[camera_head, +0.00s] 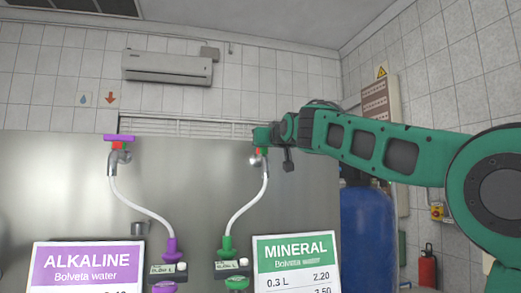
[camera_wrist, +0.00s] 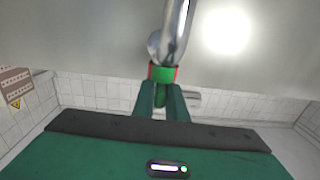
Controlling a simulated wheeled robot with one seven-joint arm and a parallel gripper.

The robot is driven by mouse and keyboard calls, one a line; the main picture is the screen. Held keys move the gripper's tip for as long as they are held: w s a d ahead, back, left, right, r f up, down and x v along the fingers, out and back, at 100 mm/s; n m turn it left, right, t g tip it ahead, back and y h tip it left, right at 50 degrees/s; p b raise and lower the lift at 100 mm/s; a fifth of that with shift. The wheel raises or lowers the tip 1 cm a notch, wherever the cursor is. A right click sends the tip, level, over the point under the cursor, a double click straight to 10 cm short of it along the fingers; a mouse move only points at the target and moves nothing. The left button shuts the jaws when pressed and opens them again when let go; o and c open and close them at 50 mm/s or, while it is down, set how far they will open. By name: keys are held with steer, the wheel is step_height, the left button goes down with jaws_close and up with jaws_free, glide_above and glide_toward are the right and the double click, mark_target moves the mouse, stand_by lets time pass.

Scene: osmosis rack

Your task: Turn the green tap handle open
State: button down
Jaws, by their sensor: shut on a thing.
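The mineral tap (camera_head: 257,160) is a metal spout on the steel panel, with a green and red collar that also shows in the wrist view (camera_wrist: 163,74). My gripper (camera_head: 262,138) is at the top of this tap, shut on the green tap handle (camera_wrist: 161,98). In the wrist view its two green fingers stand on either side of the handle. The fingers hide most of the handle, so its exact angle is hard to tell. The metal spout (camera_wrist: 174,35) rises beyond the fingertips in that view.
A second tap with a purple handle (camera_head: 118,138) is at the left. White hoses run from both taps down to purple and green fittings. A purple ALKALINE sign (camera_head: 88,268) and a green MINERAL sign (camera_head: 293,262) stand below. A blue tank (camera_head: 367,235) is at the right.

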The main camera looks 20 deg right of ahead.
steer(key=shift+r+m+h, duration=0.2)
steer(key=shift+m+h, duration=0.2)
steer(key=shift+h, duration=0.3)
steer(key=c, duration=1.8)
jaws_free()
steer(key=shift+f, duration=0.15)
steer(key=s, duration=1)
steer(key=shift+s, duration=0.3)
steer(key=shift+f, duration=0.15)
